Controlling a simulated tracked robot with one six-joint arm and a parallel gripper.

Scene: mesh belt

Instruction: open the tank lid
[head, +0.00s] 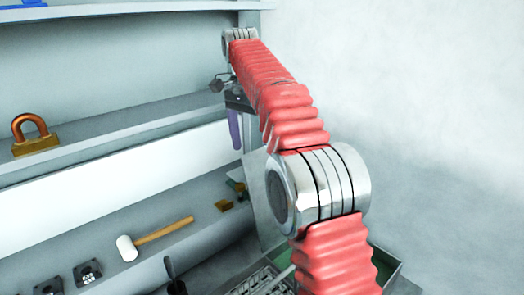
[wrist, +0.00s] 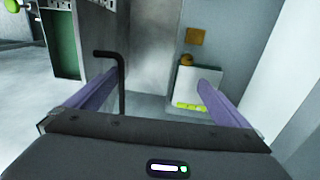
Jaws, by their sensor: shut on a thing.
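My gripper (wrist: 156,78) shows two purple fingers set wide apart in the wrist view. A black bent bar (wrist: 122,85) rises between them, close by the left finger, and is the only thing I can make out in the grip; the contact itself is not clear. In the head view my gripper (head: 235,132) hangs past the shelf end, one purple finger pointing down. A pale grey upright panel (head: 263,198) stands below it, partly behind my red arm. I cannot tell for certain which part is the tank or its lid.
The shelves hold a padlock (head: 35,136), a mallet (head: 152,238) and small dark blocks (head: 88,273). A green-rimmed container (head: 388,268) is low behind my arm. In the wrist view, a white box (wrist: 190,88) stands ahead and a green-sided cabinet (wrist: 62,45) at left.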

